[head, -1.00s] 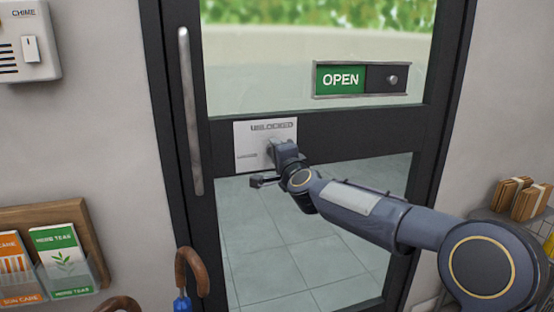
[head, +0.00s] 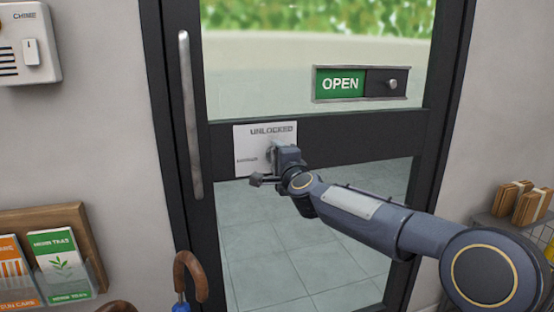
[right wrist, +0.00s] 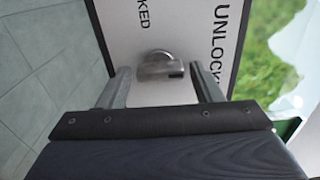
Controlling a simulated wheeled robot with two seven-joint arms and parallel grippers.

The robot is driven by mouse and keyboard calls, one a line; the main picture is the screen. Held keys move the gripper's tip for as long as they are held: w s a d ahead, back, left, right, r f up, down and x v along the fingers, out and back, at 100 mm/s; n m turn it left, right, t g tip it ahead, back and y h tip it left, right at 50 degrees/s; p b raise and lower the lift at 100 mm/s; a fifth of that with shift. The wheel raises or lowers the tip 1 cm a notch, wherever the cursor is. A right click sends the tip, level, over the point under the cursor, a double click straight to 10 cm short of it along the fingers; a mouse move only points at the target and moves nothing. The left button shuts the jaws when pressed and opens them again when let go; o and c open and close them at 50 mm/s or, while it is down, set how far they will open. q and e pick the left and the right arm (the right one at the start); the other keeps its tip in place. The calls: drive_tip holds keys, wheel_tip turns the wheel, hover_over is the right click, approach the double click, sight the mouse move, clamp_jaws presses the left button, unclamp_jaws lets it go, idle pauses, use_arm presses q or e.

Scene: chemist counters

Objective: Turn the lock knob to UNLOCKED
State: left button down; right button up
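The lock plate (head: 250,140) is a white panel on the door's dark crossbar, with UNLOCKED printed along its top and a smaller label at its left. The grey lock knob (right wrist: 160,67) shows in the right wrist view between the fingertips, with a gap on both sides. A dark mark on it lies at its end toward the UNLOCKED print. In the head view the knob (head: 272,151) is partly hidden by my right gripper (head: 275,165). My right gripper, also in the right wrist view (right wrist: 163,86), is open in front of the plate. My left gripper is out of view.
A vertical door handle (head: 190,115) is left of the plate. An OPEN sign slider (head: 340,83) is above right. An umbrella handle (head: 190,270), a leaflet rack (head: 85,230) and a chime box (head: 25,45) are at the left; a wire basket with packets (head: 515,200) is right.

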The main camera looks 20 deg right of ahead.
drive_tip(key=shift+o, duration=0.4)
drive_tip(key=s, duration=0.7)
drive_tip(key=shift+s+d+b, duration=0.15)
drive_tip(key=shift+s+b, duration=0.25)
drive_tip(key=s+f+n+g+y, duration=0.1)
drive_tip(key=s+f+n+g, duration=0.35)
drive_tip(key=s+f, duration=0.6)
drive_tip(key=s+f+n+g+y, duration=0.1)
drive_tip(key=s+f+n+g, duration=0.4)
drive_tip(key=s, duration=1)
drive_tip(key=s+f+n+g+y, duration=0.1)
drive_tip(key=s+f+n+g, duration=0.2)
drive_tip(key=s+f+n, duration=0.75)
wheel_tip(320, 180, up, 25)
drive_tip(key=s+m+p, duration=0.2)
drive_tip(key=m+p, duration=0.1)
drive_tip(key=p, duration=2)
drive_tip(key=shift+f+m, duration=0.15)
drive_tip(key=shift+m, duration=0.25)
